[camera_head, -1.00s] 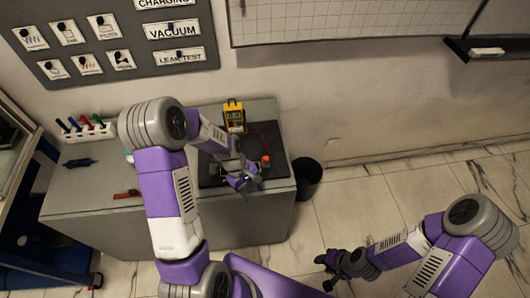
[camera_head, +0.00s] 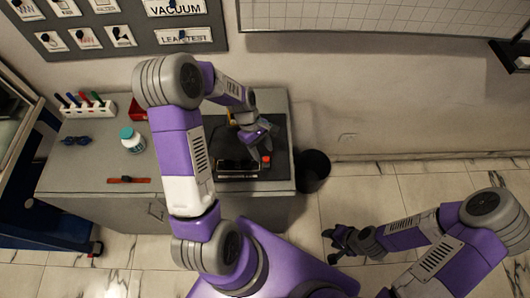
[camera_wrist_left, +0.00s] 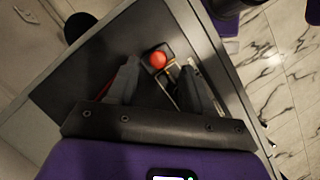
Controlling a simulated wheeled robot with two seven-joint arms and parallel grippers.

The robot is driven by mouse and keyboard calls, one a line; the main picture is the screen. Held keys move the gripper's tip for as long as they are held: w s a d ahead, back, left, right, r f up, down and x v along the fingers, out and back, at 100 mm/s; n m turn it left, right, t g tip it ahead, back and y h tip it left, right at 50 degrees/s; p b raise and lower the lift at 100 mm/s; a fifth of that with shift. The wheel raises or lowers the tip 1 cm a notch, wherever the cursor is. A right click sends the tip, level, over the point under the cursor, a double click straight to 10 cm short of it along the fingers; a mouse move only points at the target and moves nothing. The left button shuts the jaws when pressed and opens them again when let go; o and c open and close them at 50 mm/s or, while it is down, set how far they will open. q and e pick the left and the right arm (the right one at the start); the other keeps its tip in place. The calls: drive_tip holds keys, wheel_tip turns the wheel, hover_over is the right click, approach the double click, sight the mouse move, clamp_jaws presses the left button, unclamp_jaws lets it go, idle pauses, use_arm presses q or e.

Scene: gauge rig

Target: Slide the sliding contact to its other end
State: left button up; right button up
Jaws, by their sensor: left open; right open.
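A dark rig board (camera_head: 215,135) lies on the right part of the grey bench. A black-framed device (camera_head: 238,167) with pale edges sits near its front, beside a red knob (camera_head: 266,160). In the left wrist view the red knob (camera_wrist_left: 158,59) shows between the fingers, with brass-coloured rails beside it. I cannot tell which part is the sliding contact; the fingers hide some of the device. My left gripper (camera_head: 263,146) is above the board behind the knob, open and empty; it also shows in the wrist view (camera_wrist_left: 157,78). My right gripper (camera_head: 332,246) is open over the floor.
On the bench are a teal-capped white bottle (camera_head: 132,140), a red bar-shaped tool (camera_head: 128,180), a marker rack (camera_head: 88,107) and a dark blue tool (camera_head: 76,140). A black bin (camera_head: 313,171) stands right of the bench. The wall panel (camera_head: 125,30) is behind.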

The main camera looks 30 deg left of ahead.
sight(266, 162)
use_arm(q)
drive_tip(key=shift+x, duration=1.35)
drive_tip(key=shift+w, duration=0.1)
clamp_jaws()
